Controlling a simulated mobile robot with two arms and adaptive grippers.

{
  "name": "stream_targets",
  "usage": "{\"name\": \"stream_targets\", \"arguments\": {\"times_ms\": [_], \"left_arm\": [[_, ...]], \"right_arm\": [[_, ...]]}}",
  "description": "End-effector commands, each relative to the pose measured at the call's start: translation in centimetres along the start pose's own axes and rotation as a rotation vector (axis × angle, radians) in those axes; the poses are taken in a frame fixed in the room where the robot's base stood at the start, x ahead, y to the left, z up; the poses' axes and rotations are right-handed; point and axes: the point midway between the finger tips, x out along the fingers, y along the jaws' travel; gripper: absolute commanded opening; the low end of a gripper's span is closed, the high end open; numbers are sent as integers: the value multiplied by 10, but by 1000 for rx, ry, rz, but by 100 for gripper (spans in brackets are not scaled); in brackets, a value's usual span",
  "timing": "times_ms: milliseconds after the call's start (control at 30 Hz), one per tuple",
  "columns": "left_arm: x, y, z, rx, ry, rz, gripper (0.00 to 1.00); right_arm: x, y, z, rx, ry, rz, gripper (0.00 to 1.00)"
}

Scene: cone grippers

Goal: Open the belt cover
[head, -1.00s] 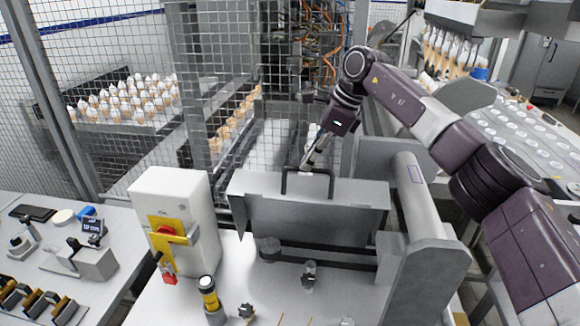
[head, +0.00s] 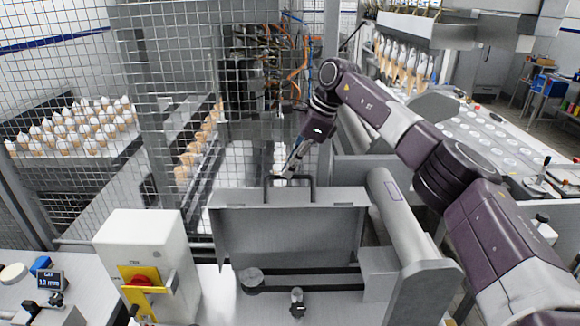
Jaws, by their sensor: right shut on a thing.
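The belt cover (head: 285,235) is a grey sheet-metal box with a black loop handle (head: 308,181) on its top edge. It stands raised, and the dark belt (head: 325,271) and a round pulley (head: 253,279) show below its lower edge. My right gripper (head: 284,174) is shut on the handle at its left part. The fingertips are small and partly merge with the handle. My left gripper is not in view.
A white switch box (head: 148,247) with a red and yellow knob stands left of the cover. A grey roller (head: 395,215) and side plate stand close on the right. Wire mesh fencing (head: 165,100) rises behind. Trays of filled cones (head: 75,128) lie beyond it.

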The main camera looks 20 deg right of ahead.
Motion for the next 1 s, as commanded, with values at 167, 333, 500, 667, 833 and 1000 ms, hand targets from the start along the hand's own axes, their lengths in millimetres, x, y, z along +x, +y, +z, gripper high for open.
{"name": "stream_targets", "arguments": {"times_ms": [167, 333, 500, 667, 833, 1000], "left_arm": [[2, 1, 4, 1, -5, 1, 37], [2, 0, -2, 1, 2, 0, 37], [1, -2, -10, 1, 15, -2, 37], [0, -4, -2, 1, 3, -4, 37], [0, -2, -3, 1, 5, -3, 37], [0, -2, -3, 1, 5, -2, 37]], "right_arm": [[24, 8, -16, 7, 36, 34, 23], [20, 7, -13, 6, 29, 29, 27], [18, 7, -12, 6, 26, 27, 27], [10, 6, -11, 6, 25, 25, 27], [-20, 4, -10, 7, 24, 24, 27], [-57, 2, -9, 7, 25, 25, 27]]}}
